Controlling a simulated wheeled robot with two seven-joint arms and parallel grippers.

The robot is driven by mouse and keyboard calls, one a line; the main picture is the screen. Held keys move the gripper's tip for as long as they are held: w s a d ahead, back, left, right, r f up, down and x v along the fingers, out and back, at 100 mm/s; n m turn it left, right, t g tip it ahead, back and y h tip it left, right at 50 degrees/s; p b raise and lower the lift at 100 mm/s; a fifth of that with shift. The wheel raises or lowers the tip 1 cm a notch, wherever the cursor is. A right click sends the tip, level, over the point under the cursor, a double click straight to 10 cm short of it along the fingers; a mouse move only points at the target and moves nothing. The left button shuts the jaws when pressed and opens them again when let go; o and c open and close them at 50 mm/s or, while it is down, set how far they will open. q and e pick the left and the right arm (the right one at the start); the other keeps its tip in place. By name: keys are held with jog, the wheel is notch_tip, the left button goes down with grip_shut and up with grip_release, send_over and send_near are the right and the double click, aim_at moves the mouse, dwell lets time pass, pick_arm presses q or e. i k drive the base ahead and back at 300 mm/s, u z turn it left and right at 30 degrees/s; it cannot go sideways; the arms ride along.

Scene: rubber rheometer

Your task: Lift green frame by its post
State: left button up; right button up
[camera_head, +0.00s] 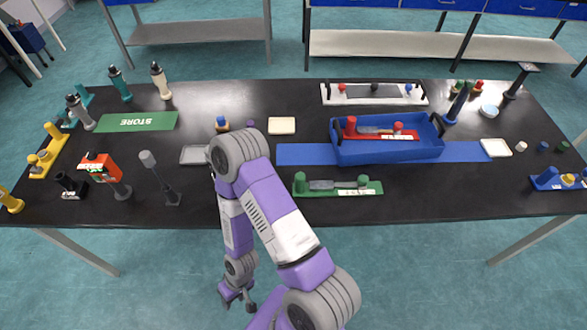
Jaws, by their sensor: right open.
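The green frame (375,187) lies flat on the black table near its front edge, right of centre. It has a thick green post (299,183) at its left end and a smaller raised part near its right end. A grey bar lies between them, and a white label is on the base. My right gripper (237,300) is open and empty. It hangs in front of the table's front edge, left of and apart from the green frame. My left gripper is not in view.
A blue tray (390,153) holding a red frame stands behind the green frame on a blue strip (305,154). A white frame (374,99) lies at the back. A grey tool on a stand (158,175) and a green STORE mat (137,122) are at left.

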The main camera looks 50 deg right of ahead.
aim_at(324, 188)
jog(key=i, duration=0.6)
jog(key=z, duration=2.8)
